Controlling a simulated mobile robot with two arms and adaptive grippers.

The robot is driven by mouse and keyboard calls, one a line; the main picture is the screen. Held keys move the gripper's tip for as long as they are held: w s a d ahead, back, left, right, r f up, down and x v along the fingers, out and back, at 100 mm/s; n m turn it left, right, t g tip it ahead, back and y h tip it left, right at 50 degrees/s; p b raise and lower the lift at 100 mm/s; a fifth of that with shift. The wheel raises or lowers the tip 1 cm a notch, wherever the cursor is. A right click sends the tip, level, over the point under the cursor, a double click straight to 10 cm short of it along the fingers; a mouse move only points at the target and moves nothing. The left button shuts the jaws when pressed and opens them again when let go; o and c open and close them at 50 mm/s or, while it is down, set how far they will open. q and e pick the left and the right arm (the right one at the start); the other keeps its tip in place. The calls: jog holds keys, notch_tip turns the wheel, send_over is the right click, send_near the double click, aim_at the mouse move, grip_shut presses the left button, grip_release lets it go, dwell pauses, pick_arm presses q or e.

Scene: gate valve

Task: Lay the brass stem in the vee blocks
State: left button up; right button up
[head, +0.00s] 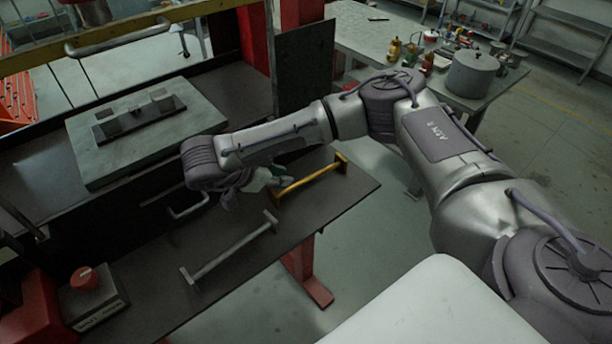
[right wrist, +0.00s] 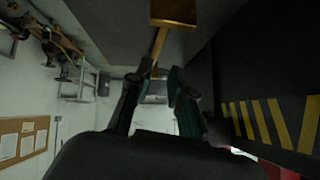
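The brass stem (head: 322,175) is a yellow bar with wider ends, lying on the dark front bench. My right gripper (head: 272,179) is low over the bench at the stem's left part, and my arm partly hides it. In the right wrist view, my right gripper (right wrist: 160,72) has its fingers apart, with the brass stem (right wrist: 159,42) showing at the fingertips, nearer the left finger; contact is unclear. The vee blocks (head: 162,98) appear as grey blocks on a dark strip on the pale plate, empty. My left gripper is not in view.
A grey steel bar (head: 235,246) with wider ends lies on the bench left of the stem. A red knob box (head: 88,292) stands at the lower left. A dark upright panel (head: 305,78) stands behind the arm. A pale handle (head: 190,206) is near the gripper.

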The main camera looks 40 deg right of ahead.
aim_at(304, 180)
jog(key=x, duration=0.2)
jog(key=p+x, duration=0.1)
jog(key=shift+s+d+f, duration=0.1)
jog(key=shift+s+d, duration=0.2)
jog(key=shift+d, duration=0.15)
jog(key=shift+w+d+f, duration=0.1)
jog(key=shift+w+f, duration=0.05)
jog(key=shift+f, duration=0.05)
jog(key=shift+w+d+f+p, duration=0.1)
jog(key=shift+d+f+p, duration=0.1)
jog(key=shift+p, duration=0.2)
jog(key=p+x, duration=0.2)
jog(key=x, duration=0.1)
jog(key=shift+d+f, duration=0.55)
jog(key=shift+f, duration=0.05)
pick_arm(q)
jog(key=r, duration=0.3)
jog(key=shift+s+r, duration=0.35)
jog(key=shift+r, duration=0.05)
pick_arm(e)
jog(key=shift+a, duration=0.1)
jog(key=shift+c, duration=0.4)
grip_shut()
jog(key=shift+r, duration=0.1)
